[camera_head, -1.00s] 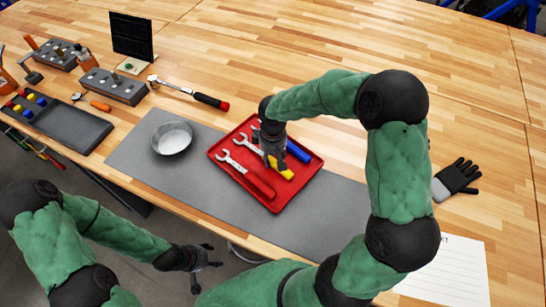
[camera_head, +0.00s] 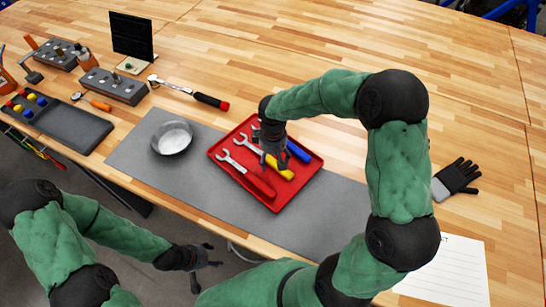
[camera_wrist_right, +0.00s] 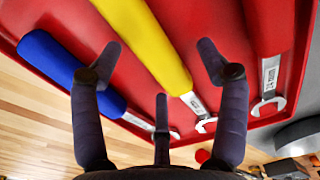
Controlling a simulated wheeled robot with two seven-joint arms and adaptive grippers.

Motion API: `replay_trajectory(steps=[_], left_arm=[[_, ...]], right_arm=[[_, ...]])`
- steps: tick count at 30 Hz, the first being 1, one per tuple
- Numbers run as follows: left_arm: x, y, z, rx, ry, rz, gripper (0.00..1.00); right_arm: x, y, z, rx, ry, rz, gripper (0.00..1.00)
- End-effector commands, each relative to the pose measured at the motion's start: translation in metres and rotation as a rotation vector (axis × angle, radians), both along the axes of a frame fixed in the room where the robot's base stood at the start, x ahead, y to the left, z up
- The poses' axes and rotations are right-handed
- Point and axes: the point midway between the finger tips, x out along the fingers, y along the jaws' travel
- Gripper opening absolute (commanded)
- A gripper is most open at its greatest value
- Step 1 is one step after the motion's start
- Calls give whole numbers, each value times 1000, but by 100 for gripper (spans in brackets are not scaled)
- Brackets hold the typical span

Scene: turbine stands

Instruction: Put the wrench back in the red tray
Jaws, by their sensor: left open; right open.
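The red tray (camera_head: 286,193) lies on a grey mat. Three wrenches lie in it side by side: one with a red handle (camera_head: 260,186), one with a yellow handle (camera_head: 281,170) and one with a blue handle (camera_head: 298,152). My right gripper (camera_head: 272,157) is over the tray at the yellow wrench, with its fingers spread. In the right wrist view my open gripper (camera_wrist_right: 160,70) has the yellow wrench (camera_wrist_right: 150,45) below its fingers, the blue wrench (camera_wrist_right: 65,70) to the left and the red wrench (camera_wrist_right: 268,25) to the right. My left gripper (camera_head: 207,258) is open and empty in front of the table edge.
A round metal dish (camera_head: 172,138) stands on the grey mat (camera_head: 135,160) left of the tray. A ratchet (camera_head: 190,91) lies behind it. A dark tray (camera_head: 75,130) is at the far left. A glove (camera_head: 455,178) and a paper sheet (camera_head: 450,270) lie at the right. The table behind the tray is largely clear.

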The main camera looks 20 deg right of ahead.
Motion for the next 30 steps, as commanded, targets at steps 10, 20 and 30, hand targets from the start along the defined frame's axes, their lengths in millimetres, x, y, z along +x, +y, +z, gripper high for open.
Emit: replay_trajectory(steps=[10,20,30], left_arm=[[0,0,20,0,0,0,61],[0,0,37,0,0,0,61],[0,0,51,0,0,0,61]], right_arm=[[1,0,27,0,-2,1,75],[0,0,49,-1,-1,1,75],[0,0,68,0,-1,1,75]])
